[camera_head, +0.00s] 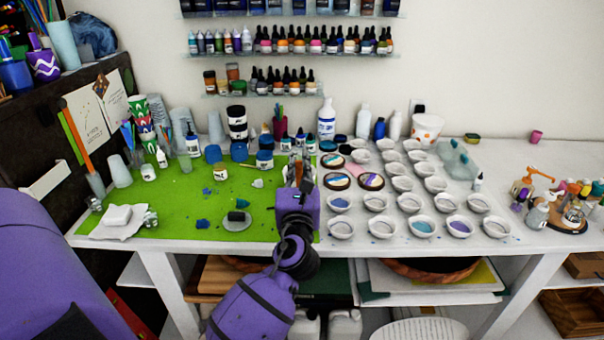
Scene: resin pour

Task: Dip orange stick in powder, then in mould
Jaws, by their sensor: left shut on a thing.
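My left gripper (298,172) points away from me over the right part of the green mat. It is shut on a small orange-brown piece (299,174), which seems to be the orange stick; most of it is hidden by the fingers. Small white bowls stand in rows to the right; some hold coloured powder, such as a purple one (459,227) and a blue one (424,227). A pale translucent tray (456,160), possibly the mould, lies behind the bowls at the right. The gripper is left of the bowls. My right gripper is out of view.
The green mat (175,215) has small blue pieces and a grey disc (235,220). Round painted coasters (337,181) lie close right of the gripper. Bottles and cups line the table's back. A round tray (577,225) holds bottles at right.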

